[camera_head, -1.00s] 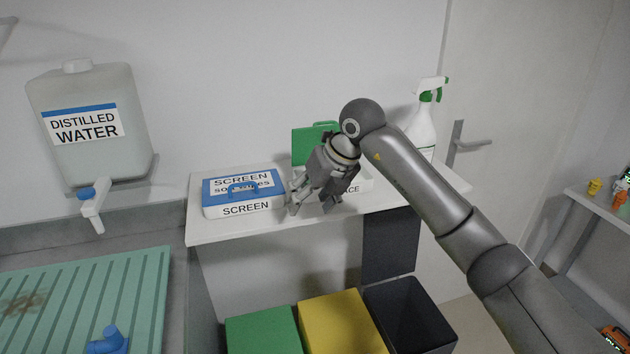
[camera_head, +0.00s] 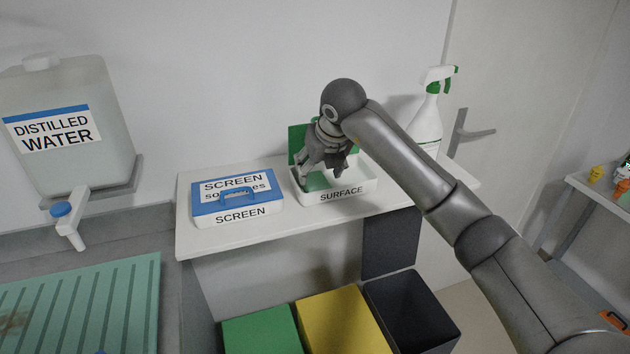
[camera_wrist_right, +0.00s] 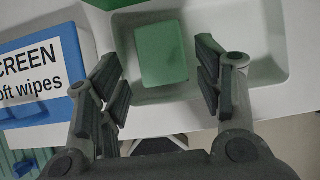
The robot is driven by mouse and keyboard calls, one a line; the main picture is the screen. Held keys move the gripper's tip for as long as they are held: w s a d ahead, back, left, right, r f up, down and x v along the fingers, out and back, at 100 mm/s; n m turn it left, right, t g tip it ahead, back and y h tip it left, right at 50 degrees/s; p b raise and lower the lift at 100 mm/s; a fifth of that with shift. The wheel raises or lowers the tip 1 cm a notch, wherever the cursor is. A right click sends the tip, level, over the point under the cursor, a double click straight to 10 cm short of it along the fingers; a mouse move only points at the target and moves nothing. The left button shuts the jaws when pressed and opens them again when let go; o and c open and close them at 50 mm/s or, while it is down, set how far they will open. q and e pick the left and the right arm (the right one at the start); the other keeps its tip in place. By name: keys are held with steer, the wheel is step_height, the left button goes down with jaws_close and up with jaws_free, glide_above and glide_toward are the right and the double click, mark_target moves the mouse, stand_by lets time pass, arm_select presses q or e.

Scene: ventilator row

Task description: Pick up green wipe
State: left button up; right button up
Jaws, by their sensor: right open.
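The green wipe (camera_wrist_right: 161,54) is a flat green rectangle lying inside the white SURFACE tray (camera_head: 342,196). It shows partly in the head view (camera_head: 314,182), below my gripper. My right gripper (camera_head: 325,176) is over the tray. In the right wrist view its fingers (camera_wrist_right: 163,88) are spread wide and empty, and the wipe lies between and beyond them. I cannot tell the height of the fingertips above the wipe. My left gripper is in neither view.
A blue-lidded SCREEN box (camera_head: 236,201) stands left of the tray. The tray's green lid (camera_head: 296,140) stands open behind it. A spray bottle (camera_head: 427,125) is to the right. Green (camera_head: 260,331), yellow (camera_head: 342,325) and dark bins are below the shelf's front edge.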

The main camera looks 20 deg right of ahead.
mark_target(315, 181)
steer(key=p+x, duration=0.2)
steer(key=x, duration=0.2)
steer(key=shift+s+f, duration=0.15)
steer(key=shift+f, duration=0.3)
steer(key=shift+w+f, duration=0.1)
steer(key=shift+w, duration=0.1)
steer(key=shift+c, duration=0.2)
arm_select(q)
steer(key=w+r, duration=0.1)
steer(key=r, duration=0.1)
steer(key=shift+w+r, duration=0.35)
arm_select(e)
steer(key=c, duration=0.6)
